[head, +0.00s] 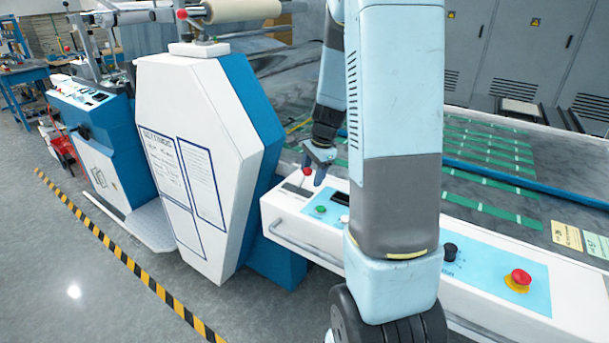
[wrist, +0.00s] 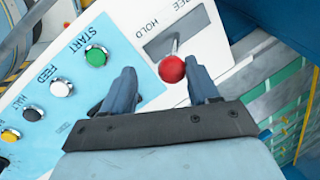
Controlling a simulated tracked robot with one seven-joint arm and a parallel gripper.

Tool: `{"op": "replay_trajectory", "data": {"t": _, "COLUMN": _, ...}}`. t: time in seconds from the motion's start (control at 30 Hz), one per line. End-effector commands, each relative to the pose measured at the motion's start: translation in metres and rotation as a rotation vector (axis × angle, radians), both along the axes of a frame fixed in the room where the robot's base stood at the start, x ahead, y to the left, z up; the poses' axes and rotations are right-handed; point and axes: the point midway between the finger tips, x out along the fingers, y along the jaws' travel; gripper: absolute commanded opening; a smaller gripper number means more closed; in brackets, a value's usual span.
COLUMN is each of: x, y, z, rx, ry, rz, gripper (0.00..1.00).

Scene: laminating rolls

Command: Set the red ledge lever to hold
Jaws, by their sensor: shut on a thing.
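The red ledge lever (wrist: 172,69) has a round red knob on a thin metal stem, in a dark slot of a white panel. The word HOLD and part of a second word, ending in EE, are printed beside the slot. My gripper (wrist: 165,84) has one finger on each side of the knob and is shut on the lever; the knob sits close to the right finger. In the head view the red knob (head: 307,172) shows at the ledge's left end, just below my gripper (head: 318,157).
A green START button (wrist: 96,56), a white FEED button (wrist: 61,88) and several other controls lie left of the lever. A red emergency button (head: 521,277) is at the ledge's right. A white-and-blue machine housing (head: 212,150) stands left of the ledge.

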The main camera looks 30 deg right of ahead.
Motion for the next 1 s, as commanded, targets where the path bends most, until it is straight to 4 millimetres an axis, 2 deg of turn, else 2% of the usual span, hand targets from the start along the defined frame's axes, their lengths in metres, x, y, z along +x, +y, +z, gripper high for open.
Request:
{"op": "replay_trajectory", "data": {"t": 0.47, "x": 0.000, "y": 0.001, "z": 0.004, "rx": 0.000, "ry": -0.002, "rz": 0.002, "gripper": 0.55}}
{"op": "replay_trajectory", "data": {"t": 0.67, "x": -0.005, "y": -0.002, "z": 0.029, "rx": -0.001, "ry": -0.006, "rz": 0.003, "gripper": 0.55}}
{"op": "replay_trajectory", "data": {"t": 1.0, "x": -0.020, "y": -0.011, "z": 0.093, "rx": -0.001, "ry": -0.006, "rz": 0.001, "gripper": 0.55}}
